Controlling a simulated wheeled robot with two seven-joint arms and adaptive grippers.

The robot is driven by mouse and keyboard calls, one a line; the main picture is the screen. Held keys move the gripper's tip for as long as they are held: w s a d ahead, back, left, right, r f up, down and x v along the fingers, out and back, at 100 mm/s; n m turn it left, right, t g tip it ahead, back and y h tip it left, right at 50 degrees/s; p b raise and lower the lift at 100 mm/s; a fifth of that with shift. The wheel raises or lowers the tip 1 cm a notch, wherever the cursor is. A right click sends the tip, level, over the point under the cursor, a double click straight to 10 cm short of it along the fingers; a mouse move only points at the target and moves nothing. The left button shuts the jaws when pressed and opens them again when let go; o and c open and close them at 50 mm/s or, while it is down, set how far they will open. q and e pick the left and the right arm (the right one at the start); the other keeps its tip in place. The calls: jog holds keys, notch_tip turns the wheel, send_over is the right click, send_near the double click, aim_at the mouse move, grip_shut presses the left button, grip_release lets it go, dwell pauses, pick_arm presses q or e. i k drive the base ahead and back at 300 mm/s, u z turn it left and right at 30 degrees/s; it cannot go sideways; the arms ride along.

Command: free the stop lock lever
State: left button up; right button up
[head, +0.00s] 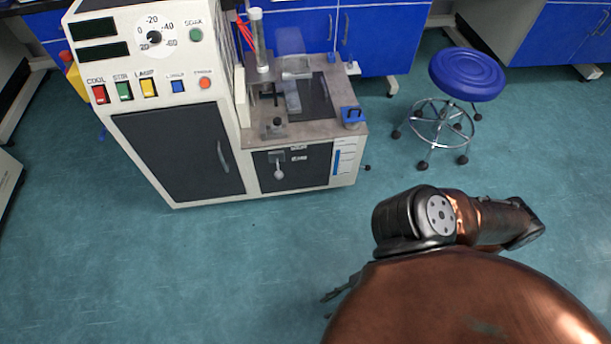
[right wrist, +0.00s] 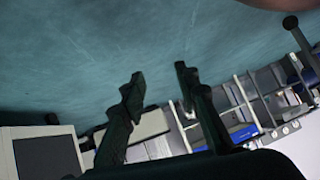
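A grey machine (head: 180,110) with a dark front door stands at the upper left in the head view. A small lever with a round pale knob (head: 279,172) hangs down on its black lower right front panel (head: 313,172). This looks like the stop lock lever, but the small labels beside it are too small to read. My right gripper (head: 338,291) is low in the head view, mostly hidden by my arm, well apart from the machine. In the right wrist view its two fingers (right wrist: 160,80) are spread with nothing between them. My left gripper is not in view.
A blue stool (head: 467,75) stands to the right of the machine. Blue cabinets (head: 375,40) line the back. A metal worktop (head: 300,118) with a clear tube (head: 259,40) and a blue part (head: 352,114) sits above the lever. The floor in front is clear.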

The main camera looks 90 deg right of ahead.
aim_at(279, 174)
jog(key=z, duration=0.15)
jog(key=k, duration=0.9)
jog(key=z, duration=0.9)
jog(key=i, duration=0.5)
jog(key=u, duration=0.05)
